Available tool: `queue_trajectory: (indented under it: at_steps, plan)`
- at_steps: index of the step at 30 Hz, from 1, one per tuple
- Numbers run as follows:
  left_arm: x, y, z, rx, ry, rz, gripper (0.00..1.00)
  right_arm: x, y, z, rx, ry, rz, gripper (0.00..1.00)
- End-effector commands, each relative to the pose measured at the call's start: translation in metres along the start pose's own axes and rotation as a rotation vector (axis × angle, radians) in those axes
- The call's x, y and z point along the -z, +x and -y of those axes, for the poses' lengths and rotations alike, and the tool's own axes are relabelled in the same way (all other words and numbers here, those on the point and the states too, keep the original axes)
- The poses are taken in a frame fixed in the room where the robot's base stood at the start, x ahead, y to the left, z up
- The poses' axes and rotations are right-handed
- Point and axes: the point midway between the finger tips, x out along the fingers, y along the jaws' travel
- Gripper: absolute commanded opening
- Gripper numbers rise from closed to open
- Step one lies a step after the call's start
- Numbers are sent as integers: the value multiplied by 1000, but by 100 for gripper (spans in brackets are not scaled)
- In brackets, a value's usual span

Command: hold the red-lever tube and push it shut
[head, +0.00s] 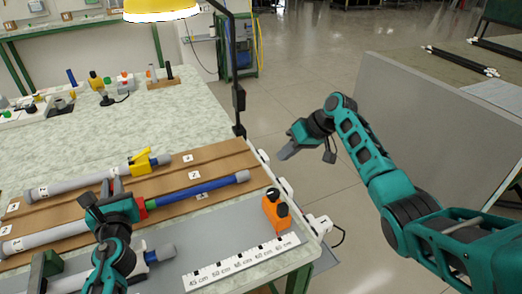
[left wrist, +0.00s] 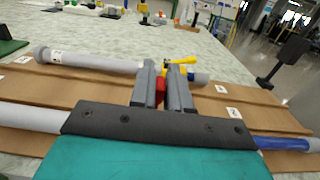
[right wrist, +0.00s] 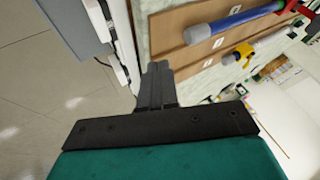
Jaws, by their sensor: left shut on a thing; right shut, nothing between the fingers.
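The red-lever tube lies on the brown board in the head view, with a grey outer tube (head: 48,237), a red lever collar (head: 142,207) and a blue inner rod (head: 205,187) drawn out to the right, ending in a grey cap (head: 242,176). My left gripper (head: 117,186) is shut on the tube near its collar. Red shows between its fingers in the left wrist view (left wrist: 161,88); its body hides part of the tube. My right gripper (head: 287,153) is shut and empty, in the air right of the capped end, which also shows in the right wrist view (right wrist: 197,33).
A yellow-lever tube (head: 85,184) lies behind, parallel. Another grey-ended tube (head: 160,254) lies in front, partly hidden by my left arm. An orange block (head: 276,212) and a ruler (head: 243,262) sit near the right edge. A lamp post (head: 239,100) stands behind.

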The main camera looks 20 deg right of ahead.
Motion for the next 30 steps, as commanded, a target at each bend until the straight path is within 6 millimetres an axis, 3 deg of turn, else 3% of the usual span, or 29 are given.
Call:
queue_trajectory:
  at_steps: [6,10,12,19,30]
  plan:
    - [0,0,0,0,0,0,0,0,46,1,1,-1,2,0]
    - [0,0,0,0,0,0,0,0,65,1,1,-2,2,0]
    - [0,0,0,0,0,0,0,0,72,11,1,-7,1,0]
    - [0,0,0,0,0,0,0,0,82,32,-1,-4,1,0]
    - [0,0,0,0,0,0,0,0,84,35,-2,-4,1,0]
